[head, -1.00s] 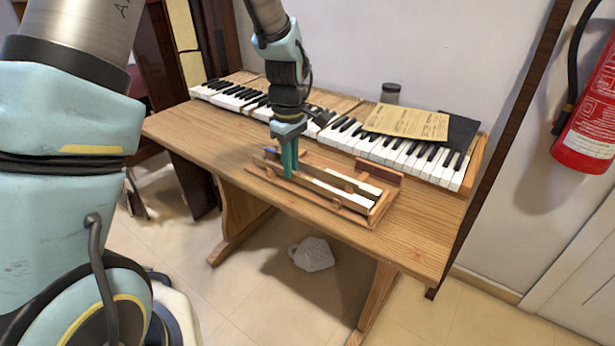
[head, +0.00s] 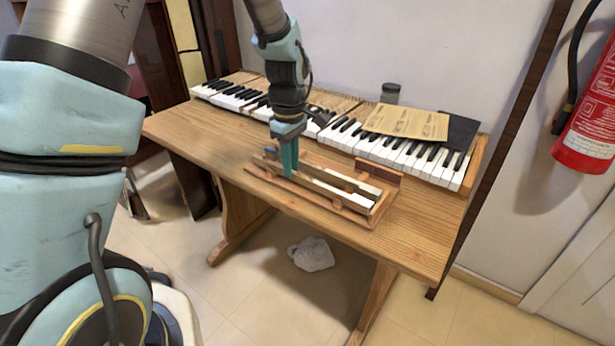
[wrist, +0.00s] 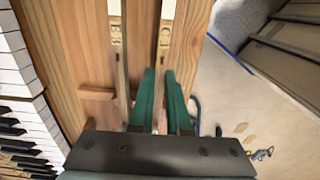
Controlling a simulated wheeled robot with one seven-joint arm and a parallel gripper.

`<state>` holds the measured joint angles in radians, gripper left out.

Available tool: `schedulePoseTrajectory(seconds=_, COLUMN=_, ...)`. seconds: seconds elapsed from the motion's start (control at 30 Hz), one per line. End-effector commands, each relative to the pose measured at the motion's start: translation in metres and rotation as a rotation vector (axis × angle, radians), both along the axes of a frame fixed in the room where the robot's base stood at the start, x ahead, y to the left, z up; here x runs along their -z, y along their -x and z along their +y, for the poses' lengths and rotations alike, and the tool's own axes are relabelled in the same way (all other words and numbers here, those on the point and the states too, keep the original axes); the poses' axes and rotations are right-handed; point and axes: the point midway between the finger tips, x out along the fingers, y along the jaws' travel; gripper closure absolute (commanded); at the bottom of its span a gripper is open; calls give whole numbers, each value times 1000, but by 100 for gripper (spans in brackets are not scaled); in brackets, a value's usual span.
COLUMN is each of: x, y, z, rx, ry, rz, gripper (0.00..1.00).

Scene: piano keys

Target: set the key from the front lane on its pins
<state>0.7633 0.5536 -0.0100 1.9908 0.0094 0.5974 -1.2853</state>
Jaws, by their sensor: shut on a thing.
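A wooden tray (head: 366,222) with long lanes lies near the front edge of the table. The front-lane key (head: 358,201) is a long pale wooden stick with a white playing end at the tray's right. In the wrist view, the same key (wrist: 166,36) carries a small stamp and runs down between my fingers. My gripper (head: 289,177) points down at the tray's left end, its green fingers shut on this key's wooden part; they also show in the wrist view (wrist: 160,72). A second key (wrist: 116,28) lies in the rear lane. I cannot see the pins clearly.
The keyboard (head: 400,152) runs along the back of the table (head: 205,138). A yellowed paper sheet (head: 408,122), a dark folder (head: 461,132) and a small jar (head: 390,93) are at the back right. The table left of the tray is clear.

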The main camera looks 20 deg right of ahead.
Motion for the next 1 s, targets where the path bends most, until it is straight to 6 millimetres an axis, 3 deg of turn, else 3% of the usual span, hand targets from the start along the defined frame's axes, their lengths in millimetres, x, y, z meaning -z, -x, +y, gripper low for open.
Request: schedulePoseTrajectory(seconds=1.0, x=-39, y=0, z=0, rx=0, ry=0, rz=0, gripper=100)
